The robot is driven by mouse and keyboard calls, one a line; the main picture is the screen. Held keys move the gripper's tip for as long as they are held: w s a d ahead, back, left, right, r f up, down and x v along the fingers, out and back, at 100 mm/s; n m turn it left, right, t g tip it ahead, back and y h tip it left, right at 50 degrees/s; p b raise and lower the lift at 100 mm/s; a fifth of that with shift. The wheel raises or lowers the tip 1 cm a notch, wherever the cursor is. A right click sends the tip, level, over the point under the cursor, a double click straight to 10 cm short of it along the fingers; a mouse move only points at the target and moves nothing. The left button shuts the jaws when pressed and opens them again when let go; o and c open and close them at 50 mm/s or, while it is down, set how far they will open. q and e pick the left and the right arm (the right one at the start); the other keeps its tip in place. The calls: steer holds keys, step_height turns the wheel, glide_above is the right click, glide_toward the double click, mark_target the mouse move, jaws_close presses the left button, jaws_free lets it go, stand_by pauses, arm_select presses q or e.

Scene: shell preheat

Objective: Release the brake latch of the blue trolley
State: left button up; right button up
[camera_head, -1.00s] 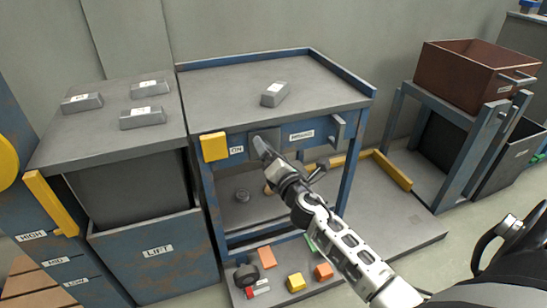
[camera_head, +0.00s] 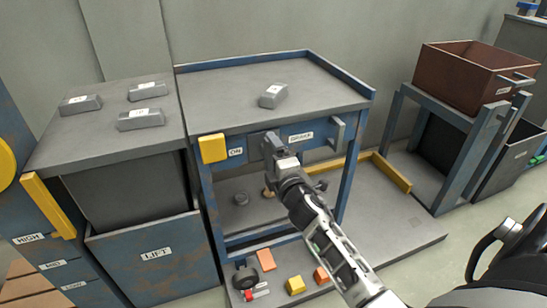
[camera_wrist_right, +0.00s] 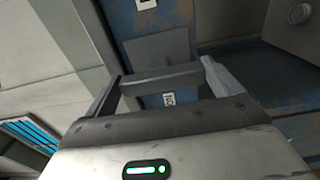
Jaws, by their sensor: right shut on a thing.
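The blue trolley (camera_head: 345,170) has a grey top and a front rail with labels reading ON and BRAKE. Between the labels sits a grey latch plate (camera_wrist_right: 158,48), mostly hidden behind my gripper in the head view. My right gripper (camera_head: 272,143) is at the rail there. In the right wrist view its two fingers (camera_wrist_right: 161,84) stand at the ends of a dark grey latch bar (camera_wrist_right: 160,77) and are shut on it. My left gripper is not in view.
A yellow block (camera_head: 213,148) is on the rail's left end and a grey bracket (camera_head: 337,133) on its right. The lift table (camera_head: 105,110) stands close left; several small blocks lie on the low platform (camera_head: 400,235).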

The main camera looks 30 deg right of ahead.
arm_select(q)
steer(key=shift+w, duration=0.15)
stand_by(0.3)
arm_select(e)
steer(key=o, duration=0.7)
arm_select(q)
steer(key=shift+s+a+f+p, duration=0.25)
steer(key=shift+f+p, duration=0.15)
steer(key=shift+p, duration=0.1)
arm_select(e)
steer(key=v, duration=1.2)
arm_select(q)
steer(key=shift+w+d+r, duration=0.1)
arm_select(e)
steer(key=shift+a, duration=0.1)
